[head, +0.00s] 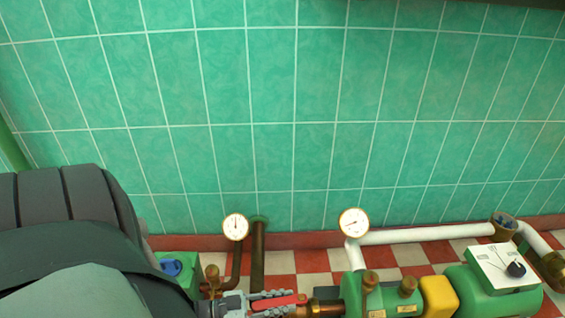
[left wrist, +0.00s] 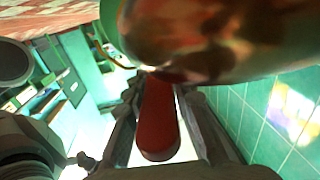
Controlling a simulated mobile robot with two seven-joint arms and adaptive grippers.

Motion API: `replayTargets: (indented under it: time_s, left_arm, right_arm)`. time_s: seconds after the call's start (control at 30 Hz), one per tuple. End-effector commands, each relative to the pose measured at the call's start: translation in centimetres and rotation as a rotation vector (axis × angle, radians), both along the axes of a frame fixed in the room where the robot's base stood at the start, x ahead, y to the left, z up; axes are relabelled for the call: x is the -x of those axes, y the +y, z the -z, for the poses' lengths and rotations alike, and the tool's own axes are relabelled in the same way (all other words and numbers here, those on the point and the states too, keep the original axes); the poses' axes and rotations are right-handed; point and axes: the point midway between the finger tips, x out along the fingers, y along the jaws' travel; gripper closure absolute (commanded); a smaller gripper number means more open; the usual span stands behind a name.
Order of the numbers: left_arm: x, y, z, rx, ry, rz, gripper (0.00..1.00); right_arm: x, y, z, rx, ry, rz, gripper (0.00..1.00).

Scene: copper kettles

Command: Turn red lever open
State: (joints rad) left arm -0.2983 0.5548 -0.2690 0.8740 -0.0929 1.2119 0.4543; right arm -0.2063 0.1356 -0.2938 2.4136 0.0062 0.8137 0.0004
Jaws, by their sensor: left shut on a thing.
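The red lever (head: 279,302) shows at the bottom of the head view, beside a copper pipe fitting (head: 322,306). My left gripper (head: 268,301) comes in from the left and is shut on the red lever, with its fingers along both sides of it. In the left wrist view the red lever (left wrist: 158,125) lies between the two fingers of my left gripper (left wrist: 160,110). A large copper pipe (left wrist: 210,40) fills the top of that view, close to the fingertips. My right gripper is in neither view.
A green pump (head: 385,300) with a yellow part (head: 438,296) stands right of the lever. Two round gauges (head: 235,227) (head: 354,222), a white pipe (head: 430,234) and a control box with a black knob (head: 516,269) are nearby. A green tiled wall (head: 300,110) stands behind.

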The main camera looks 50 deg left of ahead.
Motion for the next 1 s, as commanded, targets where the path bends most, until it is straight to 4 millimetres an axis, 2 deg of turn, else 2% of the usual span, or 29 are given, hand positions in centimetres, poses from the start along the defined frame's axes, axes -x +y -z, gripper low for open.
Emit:
replayTargets:
  time_s: [0.43,0.47,0.63,1.0]
  left_arm:
    - [0.01,-0.03,0.05,-0.002,0.001,0.005,1.00]
    - [0.01,-0.03,0.05,-0.002,0.001,0.005,0.75]
    - [0.00,-0.04,0.03,-0.001,0.000,0.004,0.55]
    - [0.53,0.30,0.07,-0.002,0.003,0.004,0.55]
  right_arm:
    - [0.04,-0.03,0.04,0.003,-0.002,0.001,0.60]
    - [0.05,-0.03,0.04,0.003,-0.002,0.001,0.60]
    - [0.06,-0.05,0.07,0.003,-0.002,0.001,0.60]
    - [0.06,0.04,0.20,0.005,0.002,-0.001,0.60]
